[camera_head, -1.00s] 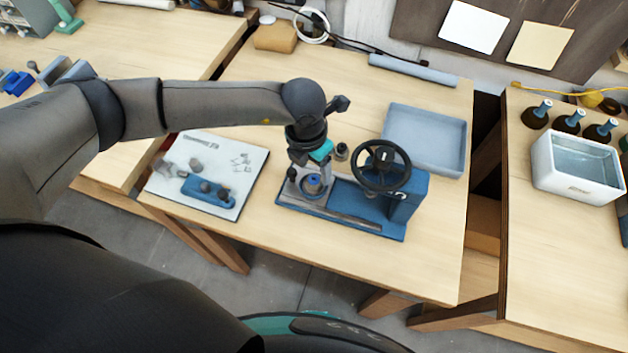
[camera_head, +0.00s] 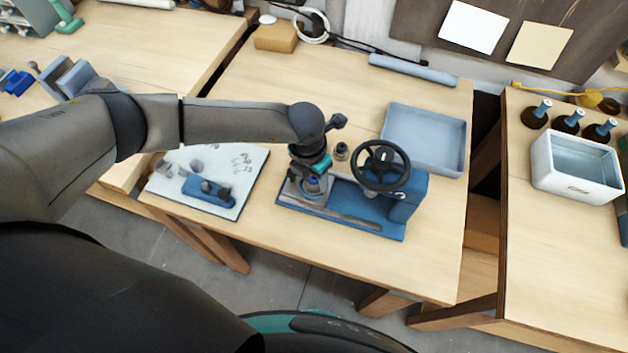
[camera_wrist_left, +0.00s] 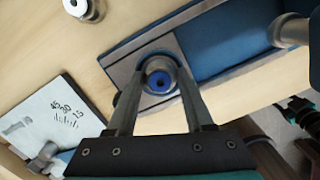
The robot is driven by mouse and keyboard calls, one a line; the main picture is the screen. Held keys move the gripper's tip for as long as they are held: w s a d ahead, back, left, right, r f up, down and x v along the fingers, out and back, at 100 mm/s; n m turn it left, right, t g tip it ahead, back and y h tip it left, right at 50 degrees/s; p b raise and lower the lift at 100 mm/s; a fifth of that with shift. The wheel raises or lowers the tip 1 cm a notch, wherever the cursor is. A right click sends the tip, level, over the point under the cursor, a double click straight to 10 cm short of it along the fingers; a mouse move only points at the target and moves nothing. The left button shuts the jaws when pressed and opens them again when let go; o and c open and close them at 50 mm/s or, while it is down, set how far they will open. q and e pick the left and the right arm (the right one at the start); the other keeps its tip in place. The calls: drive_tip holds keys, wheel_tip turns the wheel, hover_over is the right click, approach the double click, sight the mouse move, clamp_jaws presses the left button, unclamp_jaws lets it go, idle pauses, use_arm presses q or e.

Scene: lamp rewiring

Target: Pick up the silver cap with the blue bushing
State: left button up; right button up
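The silver cap with the blue bushing (camera_wrist_left: 159,82) sits on the grey bed of the blue press, near its left end. In the head view the blue bushing (camera_head: 312,184) shows small under my left gripper (camera_head: 312,188). In the left wrist view my left gripper (camera_wrist_left: 159,72) has one finger on each side of the cap. The fingers are spread apart, with the cap between their tips. I cannot clearly tell whether they touch it. My right gripper is in no view.
The blue press (camera_head: 405,200) has a black handwheel (camera_head: 381,165) close to the right of my gripper. A small dark part (camera_head: 342,152) stands behind the press. A white mat (camera_head: 240,160) with a blue fixture (camera_head: 208,190) lies left. An empty grey-blue tray (camera_head: 425,135) lies behind right.

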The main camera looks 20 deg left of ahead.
use_arm(q)
clamp_jaws()
drive_tip(key=shift+r, duration=0.15)
